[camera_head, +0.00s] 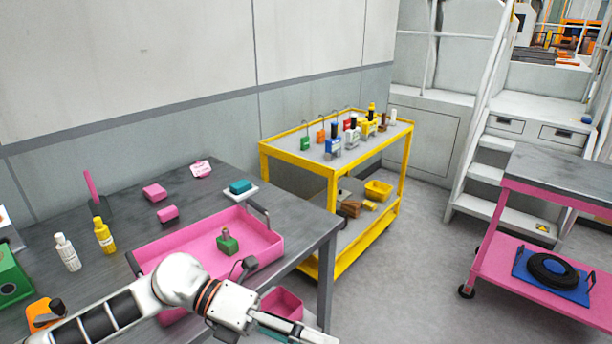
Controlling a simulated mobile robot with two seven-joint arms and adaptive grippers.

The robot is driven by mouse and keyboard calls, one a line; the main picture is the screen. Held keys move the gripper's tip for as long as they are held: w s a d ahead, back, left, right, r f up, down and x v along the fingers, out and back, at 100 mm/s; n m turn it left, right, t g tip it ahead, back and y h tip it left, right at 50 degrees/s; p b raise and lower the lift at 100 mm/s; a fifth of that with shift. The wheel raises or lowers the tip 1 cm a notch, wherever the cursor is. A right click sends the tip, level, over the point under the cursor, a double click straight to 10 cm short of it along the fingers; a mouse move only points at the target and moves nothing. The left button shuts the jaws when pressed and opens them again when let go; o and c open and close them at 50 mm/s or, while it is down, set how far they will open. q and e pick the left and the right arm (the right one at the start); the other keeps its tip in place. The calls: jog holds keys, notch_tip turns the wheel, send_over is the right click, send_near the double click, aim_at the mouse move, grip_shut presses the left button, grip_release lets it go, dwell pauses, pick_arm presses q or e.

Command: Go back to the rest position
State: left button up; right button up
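My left arm comes in from the bottom left, and my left gripper (300,332) is at the bottom edge of the picture. It is in front of the table's pink tray, partly cut off by the frame. Its fingers point to the lower right, and whether they are open or shut is unclear. I see nothing held in it. My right gripper is not in view.
The grey table (215,183) holds a pink tray (190,248) with a green part (228,243), bottles and pink blocks. A yellow cart (300,163) stands behind, a pink cart (500,265) at right. Grey floor (400,290) between them is clear.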

pick_arm(q)
jog(key=w+d+r+n+t+h, duration=0.2)
jog(key=w+r+n+t+h, duration=0.25)
jog(key=n+t+h, duration=0.55)
jog(key=w+a+f+n+t+y, duration=0.6)
jog(key=a+f+n+t+y, duration=0.55)
jog(key=n, duration=0.75)
jog(key=s+a+f+n+g+y, duration=0.2)
jog(key=s+a+f+n+y, duration=0.1)
jog(key=f, duration=0.5)
jog(key=s+a+f+n+g+y, duration=0.2)
jog(key=s+a+f+n+y, duration=0.2)
jog(key=f, duration=0.4)
jog(key=s+a+f+n+g+y, duration=0.2)
jog(key=s+a+f, duration=0.3)
jog(key=f, duration=0.4)
jog(key=shift+s+n+y, duration=0.65)
jog(key=shift+s+n, duration=0.15)
jog(key=shift+s, duration=0.1)
